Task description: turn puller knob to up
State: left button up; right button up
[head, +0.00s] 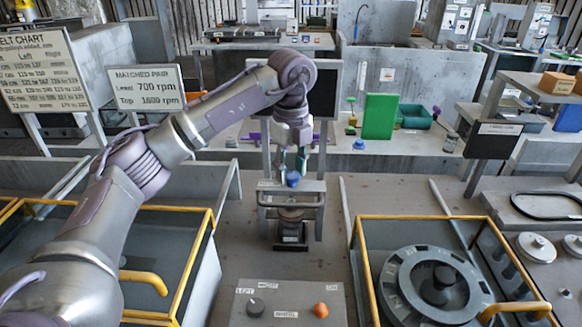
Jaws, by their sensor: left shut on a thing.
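The puller (290,199) is a small grey metal frame standing in the middle of the view, with a round brown part inside its lower half. A blue knob (293,180) sits at its top. My left arm reaches in from the left and bends down over the puller. My left gripper (292,170) points downward and is shut on the blue knob. The fingers partly hide the knob, so its turn position cannot be told. My right gripper is not in view.
A yellow-railed bin with a grey wheel (436,285) stands at right, another yellow-railed bin (205,262) at left. A panel (285,292) with a black and an orange knob is in front. A green block (380,116) stands on the bench behind.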

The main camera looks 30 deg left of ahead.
aim_at(291, 174)
pick_arm(q)
jog(key=n, duration=0.7)
dwell(0.6)
jog(key=o, duration=1.1)
jog(key=shift+o, duration=0.2)
notch_tip(291, 174, up, 12)
